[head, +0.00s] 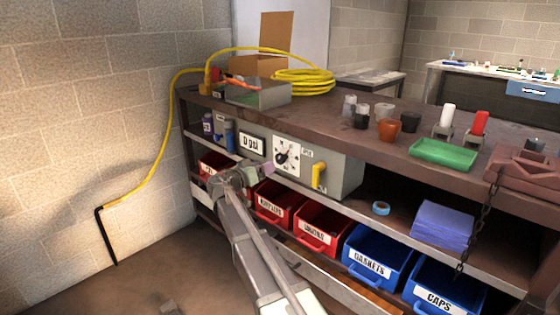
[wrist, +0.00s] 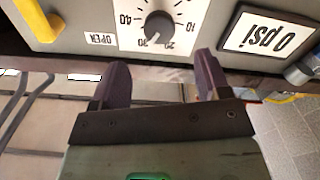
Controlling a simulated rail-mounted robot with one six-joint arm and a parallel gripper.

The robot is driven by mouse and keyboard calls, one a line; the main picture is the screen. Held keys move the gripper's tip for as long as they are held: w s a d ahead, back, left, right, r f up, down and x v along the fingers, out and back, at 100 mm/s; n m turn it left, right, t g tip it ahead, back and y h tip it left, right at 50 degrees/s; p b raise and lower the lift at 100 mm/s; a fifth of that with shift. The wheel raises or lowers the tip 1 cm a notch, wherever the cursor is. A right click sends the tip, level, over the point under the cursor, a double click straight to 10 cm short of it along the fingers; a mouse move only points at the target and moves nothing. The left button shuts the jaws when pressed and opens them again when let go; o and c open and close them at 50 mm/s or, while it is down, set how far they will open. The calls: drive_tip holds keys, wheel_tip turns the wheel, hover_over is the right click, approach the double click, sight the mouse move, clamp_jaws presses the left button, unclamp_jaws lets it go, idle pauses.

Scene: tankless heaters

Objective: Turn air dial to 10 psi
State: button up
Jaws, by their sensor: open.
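The air dial is a dark round knob (head: 282,157) on a white scale plate, on the front of a grey box under the bench top. It also shows in the wrist view (wrist: 158,27), upside down, with marks 10 to 40; its exact pointer setting is hard to read. The pressure display (head: 251,143) reads 0 psi; it also shows in the wrist view (wrist: 268,33). My gripper (wrist: 162,65) is open and empty, its two purple-grey fingers short of the knob and apart from it. In the head view my gripper (head: 258,172) is just left of and below the dial.
A yellow lever (head: 319,175) beside an OPEN label sits right of the dial. Red bins (head: 318,228) and blue bins (head: 378,258) stand on the shelf below. A yellow hose (head: 305,82) and several cups lie on the bench top.

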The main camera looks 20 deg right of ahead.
sight(278, 159)
drive_tip(key=x, duration=0.9)
drive_tip(key=shift+s, duration=0.1)
drive_tip(key=c, duration=0.9)
drive_tip(key=shift+n, duration=0.4)
drive_tip(key=n, duration=2)
drive_tip(key=shift+n, duration=0.4)
